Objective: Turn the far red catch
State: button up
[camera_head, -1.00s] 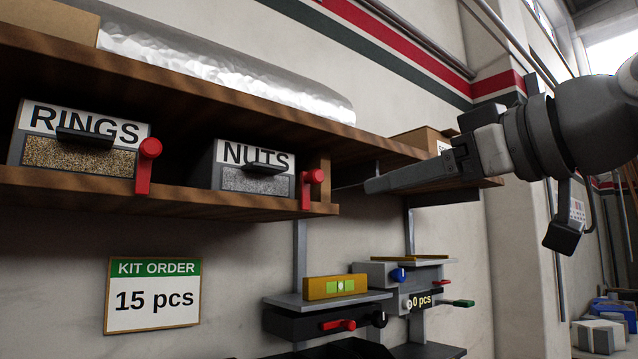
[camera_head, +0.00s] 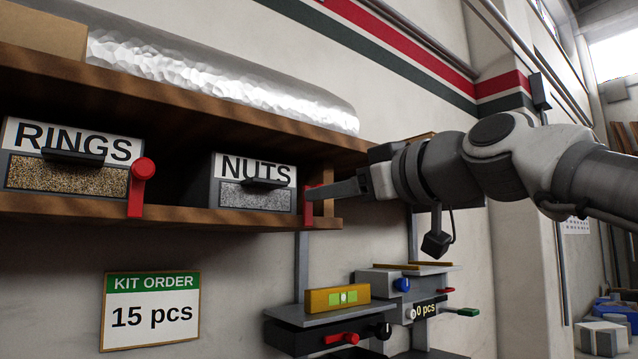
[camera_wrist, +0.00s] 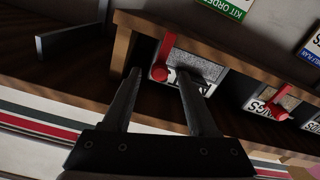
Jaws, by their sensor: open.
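The red catch beside the NUTS drawer (camera_head: 309,209) is mostly hidden behind my gripper (camera_head: 312,191) in the head view. In the wrist view this red catch (camera_wrist: 165,50) shows clearly, with its round knob at the lower end of its bar. My gripper (camera_wrist: 159,74) is open, with one finger on each side of the knob in that picture. I cannot tell whether a finger touches it. A second red catch (camera_head: 138,187) stands upright at the right of the RINGS drawer and also shows in the wrist view (camera_wrist: 281,93).
The NUTS drawer (camera_head: 254,184) and RINGS drawer (camera_head: 68,163) sit in a wooden shelf (camera_head: 160,213). The shelf's end post is close beside my fingers. Below are a bench device with a yellow block (camera_head: 337,298) and a kit order sign (camera_head: 151,311).

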jog(key=shift+p+x, duration=0.4)
jog(key=shift+x, duration=1.6)
grip_shut()
